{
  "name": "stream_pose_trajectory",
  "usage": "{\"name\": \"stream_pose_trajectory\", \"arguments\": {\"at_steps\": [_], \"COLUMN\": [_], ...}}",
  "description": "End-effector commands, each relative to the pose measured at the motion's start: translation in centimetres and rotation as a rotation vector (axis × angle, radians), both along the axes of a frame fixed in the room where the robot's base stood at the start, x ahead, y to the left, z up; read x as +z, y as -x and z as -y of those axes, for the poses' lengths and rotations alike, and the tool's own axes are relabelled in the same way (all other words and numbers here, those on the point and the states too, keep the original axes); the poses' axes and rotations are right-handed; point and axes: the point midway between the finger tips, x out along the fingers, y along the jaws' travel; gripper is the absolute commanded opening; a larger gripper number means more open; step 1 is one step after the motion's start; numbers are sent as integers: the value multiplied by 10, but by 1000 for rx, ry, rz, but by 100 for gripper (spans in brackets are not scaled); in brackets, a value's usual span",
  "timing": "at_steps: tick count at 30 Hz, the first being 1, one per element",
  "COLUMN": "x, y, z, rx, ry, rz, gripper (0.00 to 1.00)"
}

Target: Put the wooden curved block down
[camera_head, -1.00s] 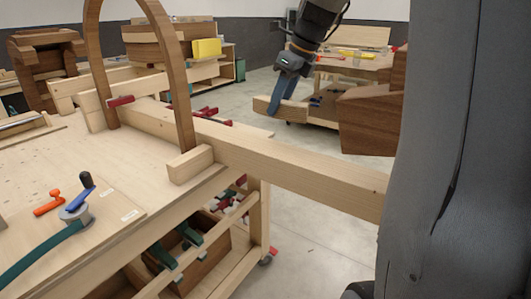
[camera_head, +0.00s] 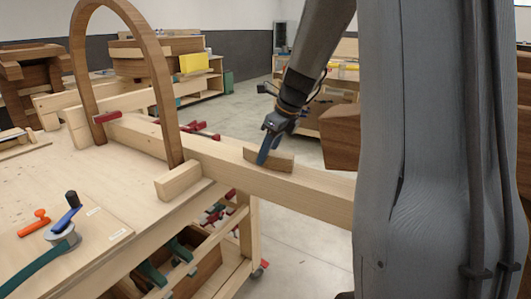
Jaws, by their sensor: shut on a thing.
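The block shows at the upper edge of the long pale beam (camera_head: 318,190) that runs right from the workbench. I cannot tell whether the block touches the beam or is held just above or behind it.
A dark wooden arch (camera_head: 164,85) stands on the workbench (camera_head: 60,180) at left, with a small pale block (camera_head: 178,180) at its foot. A blue-handled tool (camera_head: 66,220) lies at the front left. Red clamps (camera_head: 200,129) lie behind the beam. Other benches stand farther back.

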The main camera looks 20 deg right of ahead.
Motion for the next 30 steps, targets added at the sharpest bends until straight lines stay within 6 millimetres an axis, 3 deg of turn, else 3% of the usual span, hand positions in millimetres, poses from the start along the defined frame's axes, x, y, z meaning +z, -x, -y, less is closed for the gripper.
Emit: {"name": "stream_pose_trajectory", "arguments": {"at_steps": [5, 6, 9, 20, 26, 30], "x": [-2, -3, -2, 1, 25, 53], "y": [0, 0, 0, 0, 8, 17], "z": [0, 0, 0, 0, 6, 13], "rx": [0, 0, 1, 1, 0, -1], "ry": [-1, 0, 0, 0, 1, 2], "rz": [-1, -1, -1, 0, 3, 5], "gripper": [6, 35, 52, 52, 52, 52]}}
